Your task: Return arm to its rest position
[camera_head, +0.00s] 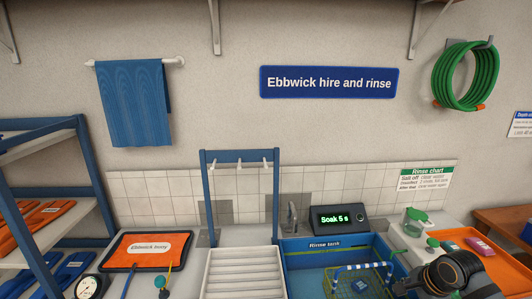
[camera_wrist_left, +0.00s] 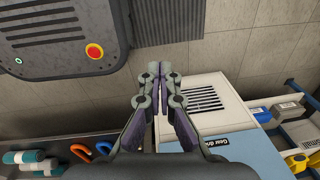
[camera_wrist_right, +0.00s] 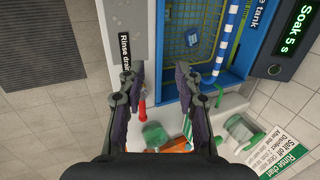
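My right gripper (camera_wrist_right: 155,75) is open, with its two fingers apart and nothing between them. It hangs above the bench by the blue rinse tank (camera_head: 300,247). My right arm (camera_head: 448,272) shows at the lower right of the head view. In the tank is a wire basket (camera_head: 352,284) with a blue-and-white striped handle (camera_wrist_right: 228,38) and a small blue item (camera_wrist_right: 193,39) inside. My left gripper (camera_wrist_left: 160,75) is shut with its fingers together and looks empty. It is outside the head view, near a white vented box (camera_wrist_left: 205,100).
A display unit (camera_head: 338,218) reads "Soak 5 s" behind the tank. A white ribbed drain tray (camera_head: 243,272) stands left of it, and an orange tray (camera_head: 487,257) lies right. A blue rack (camera_head: 85,160) is at the far left.

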